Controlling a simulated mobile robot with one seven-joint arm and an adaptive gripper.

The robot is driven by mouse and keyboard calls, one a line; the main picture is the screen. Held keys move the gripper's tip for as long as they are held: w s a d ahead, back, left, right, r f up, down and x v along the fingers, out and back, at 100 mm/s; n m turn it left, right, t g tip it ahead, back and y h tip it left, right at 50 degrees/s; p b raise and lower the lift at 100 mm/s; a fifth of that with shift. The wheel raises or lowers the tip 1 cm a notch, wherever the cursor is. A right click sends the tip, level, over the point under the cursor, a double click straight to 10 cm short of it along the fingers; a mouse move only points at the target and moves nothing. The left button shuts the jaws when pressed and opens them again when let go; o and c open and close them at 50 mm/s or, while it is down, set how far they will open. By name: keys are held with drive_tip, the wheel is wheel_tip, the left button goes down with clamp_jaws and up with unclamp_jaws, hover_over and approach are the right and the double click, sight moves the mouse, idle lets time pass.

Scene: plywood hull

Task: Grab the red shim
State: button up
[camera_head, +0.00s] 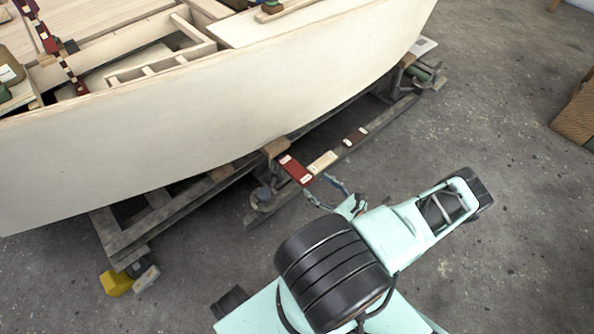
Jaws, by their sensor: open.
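The red shim (296,170) is a flat red piece with small pale labels. It lies on the grey wooden rail of the cradle, beside the hull. My gripper (323,188) is open, with its two fingers pointing toward the rail. Its left fingertip is close to the red shim's lower right end. I cannot tell whether they touch. Nothing is seen between the fingers.
A cream shim (322,162) and a dark brown shim (355,137) lie along the same rail, to the right of the red one. The pale plywood hull (210,115) rises just behind. A yellow block (116,283) is at lower left. The concrete floor (480,120) is open at right.

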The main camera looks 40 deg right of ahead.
sight(299, 172)
drive_tip(key=w, duration=0.3)
drive_tip(key=shift+w+a+f+b, duration=0.25)
drive_tip(key=shift+w+f+b, duration=0.05)
drive_tip(key=shift+w, duration=0.1)
drive_tip(key=w, duration=0.2)
drive_tip(key=w+a+b, duration=0.1)
drive_tip(key=w, duration=0.2)
drive_tip(key=shift+w, duration=0.1)
drive_tip(key=c, duration=1.3)
drive_tip(key=shift+r, duration=0.15)
